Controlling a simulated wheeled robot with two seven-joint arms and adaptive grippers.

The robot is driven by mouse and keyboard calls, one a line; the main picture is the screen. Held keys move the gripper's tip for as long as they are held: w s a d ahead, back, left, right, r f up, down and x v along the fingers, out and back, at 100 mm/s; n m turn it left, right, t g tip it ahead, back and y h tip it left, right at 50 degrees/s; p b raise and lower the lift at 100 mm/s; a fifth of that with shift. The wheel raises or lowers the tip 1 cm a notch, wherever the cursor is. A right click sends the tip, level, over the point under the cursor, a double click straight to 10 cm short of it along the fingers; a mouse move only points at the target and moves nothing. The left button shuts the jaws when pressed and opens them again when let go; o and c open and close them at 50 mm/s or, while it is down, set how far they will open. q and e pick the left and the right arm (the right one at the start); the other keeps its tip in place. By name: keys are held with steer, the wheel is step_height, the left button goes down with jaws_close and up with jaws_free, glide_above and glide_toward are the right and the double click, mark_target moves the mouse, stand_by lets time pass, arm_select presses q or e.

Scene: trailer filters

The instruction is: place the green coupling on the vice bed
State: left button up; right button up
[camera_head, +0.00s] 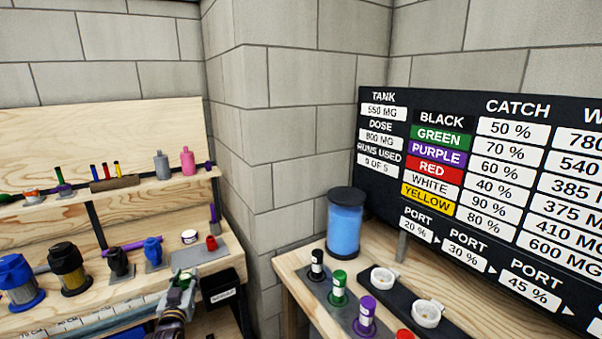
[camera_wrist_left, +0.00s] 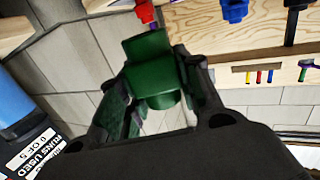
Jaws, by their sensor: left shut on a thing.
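My left gripper (camera_head: 181,287) is over the front edge of the wooden workbench in the head view. In the left wrist view it is shut on the green coupling (camera_wrist_left: 152,70), a dark green piece with a wider block and a round end, held between the two fingers. In the head view the coupling is mostly hidden by the gripper. No vice bed is clearly recognisable; a flat grey plate (camera_head: 183,258) lies on the bench just beyond the gripper. My right gripper is not in view.
On the bench stand a blue fitting (camera_head: 154,253), a black one (camera_head: 118,263), a black-and-yellow one (camera_head: 69,268), a small red piece (camera_head: 211,243) and a white-lidded jar (camera_head: 189,237). A black labelled box (camera_head: 222,293) hangs at the front edge. A blue canister (camera_head: 344,224) stands right.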

arm_select(q)
steer(key=s+d+f+m+h, duration=0.1)
steer(key=s+d+f, duration=0.3)
steer(key=s+d, duration=0.3)
steer(key=s+d+f+m+h, duration=0.1)
steer(key=s+d+f, duration=0.3)
steer(key=s, duration=0.5)
steer(key=shift+s+d+h, duration=0.2)
steer(key=shift+d+h, duration=0.5)
steer(key=shift+d, duration=0.65)
steer(key=d+r+m+g+h, duration=0.1)
steer(key=d+r+m+h, duration=0.3)
steer(key=d+r, duration=0.3)
steer(key=s+d+r+m+g+h, duration=0.1)
steer(key=d+r+m+h, duration=0.3)
steer(key=r, duration=1)
steer(key=shift+d+r+g+h, duration=0.25)
steer(key=shift+d+g+h, duration=0.55)
steer(key=shift+d+h, duration=1)
steer(key=shift+d, duration=0.2)
